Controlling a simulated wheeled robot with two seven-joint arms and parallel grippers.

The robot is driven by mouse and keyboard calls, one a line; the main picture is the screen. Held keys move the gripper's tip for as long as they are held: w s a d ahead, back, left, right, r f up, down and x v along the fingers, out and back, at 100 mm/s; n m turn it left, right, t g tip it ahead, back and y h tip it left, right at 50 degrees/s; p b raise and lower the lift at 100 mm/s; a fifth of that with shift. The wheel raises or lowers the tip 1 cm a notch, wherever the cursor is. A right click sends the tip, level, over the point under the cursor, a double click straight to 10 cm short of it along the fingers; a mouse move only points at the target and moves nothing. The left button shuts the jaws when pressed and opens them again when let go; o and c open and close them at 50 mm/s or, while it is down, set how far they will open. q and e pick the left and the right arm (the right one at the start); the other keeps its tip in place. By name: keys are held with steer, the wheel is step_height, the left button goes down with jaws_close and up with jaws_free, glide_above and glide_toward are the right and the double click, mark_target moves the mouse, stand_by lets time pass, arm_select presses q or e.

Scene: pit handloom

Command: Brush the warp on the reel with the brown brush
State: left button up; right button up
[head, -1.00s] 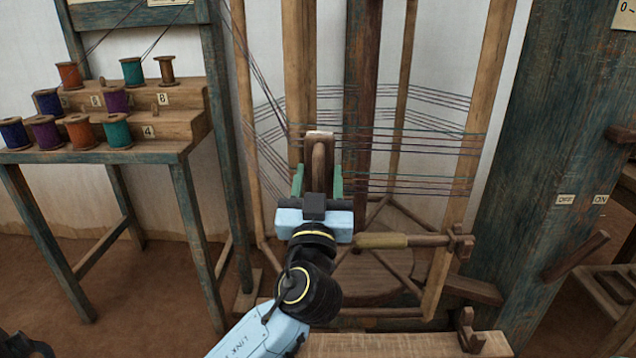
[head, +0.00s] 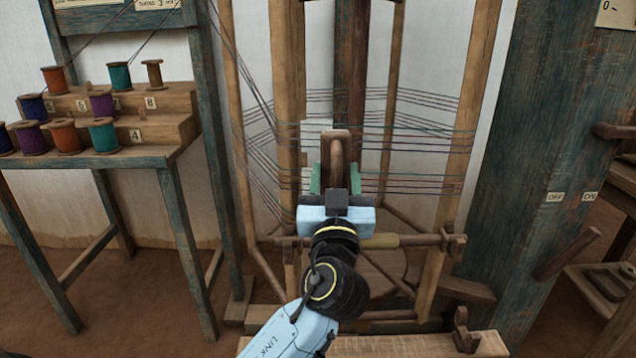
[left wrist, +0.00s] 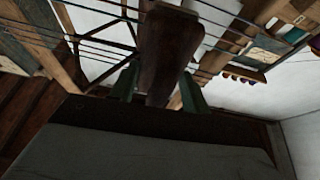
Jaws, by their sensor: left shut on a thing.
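The brown brush (head: 336,150) is held upright in my left gripper (head: 334,180). The gripper's green fingers are shut on either side of its handle. In the left wrist view the brush (left wrist: 168,50) stands dark between the green fingers (left wrist: 160,88). The warp (head: 420,145) is several dark, coloured threads wound around the wooden reel (head: 288,120). The brush is in front of the warp and overlaps it in the head view. I cannot tell whether it touches the threads. My right gripper is not in view.
A stepped rack (head: 150,127) with several thread spools stands at the left. A blue-green post (head: 525,170) with ON and OFF labels stands at the right. A wooden handle (head: 385,241) crosses low on the reel. A wooden beam (head: 400,345) lies at the front.

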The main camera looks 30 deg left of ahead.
arm_select(q)
steer(key=w+d+b, duration=0.2)
steer(key=w+d, duration=0.3)
steer(key=d, duration=0.4)
steer(key=w+d+b, duration=0.2)
steer(key=w+d, duration=0.4)
steer(key=d, duration=0.3)
steer(key=s+a+p, duration=0.2)
steer(key=s+a, duration=0.4)
steer(key=a, duration=0.5)
steer(key=s+a+p, duration=0.2)
steer(key=s+a, duration=0.5)
steer(key=a, duration=0.3)
steer(key=shift+s+a, duration=0.25)
steer(key=shift+a, duration=0.15)
stand_by(0.4)
steer(key=s+d+b, duration=0.2)
steer(key=s+d, duration=0.3)
steer(key=s, duration=0.3)
steer(key=shift+s, duration=0.25)
steer(key=shift+d, duration=0.1)
stand_by(0.3)
